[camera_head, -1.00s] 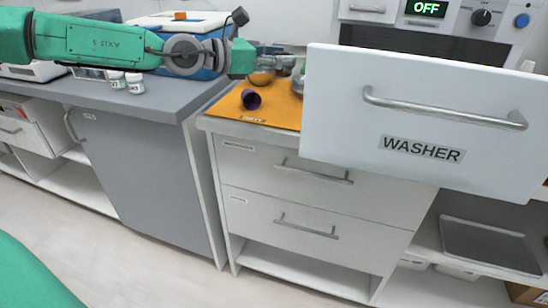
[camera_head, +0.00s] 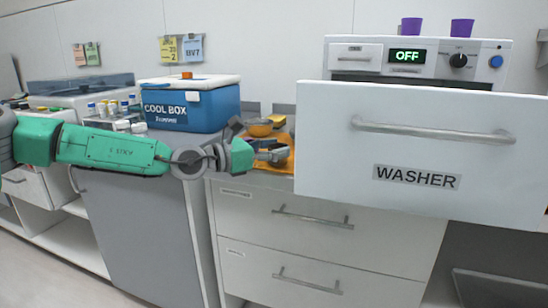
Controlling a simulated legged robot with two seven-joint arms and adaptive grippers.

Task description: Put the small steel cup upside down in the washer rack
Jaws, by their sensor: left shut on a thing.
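My left gripper (camera_head: 275,150) reaches in from the left over the orange mat (camera_head: 283,166). It is shut on a small grey thing at its fingertips, which looks like the small steel cup, though fingers and wrist hide most of it. The white washer front (camera_head: 420,155), labelled WASHER, stands pulled out to the right of the gripper. The rack itself is hidden behind this front. My right gripper is out of view.
An orange bowl (camera_head: 262,128) stands on the mat behind the gripper. A blue cool box (camera_head: 190,110) stands behind my left arm. Two purple cups (camera_head: 411,27) stand on top of the washer unit (camera_head: 440,70). Small bottles (camera_head: 103,108) stand at the left.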

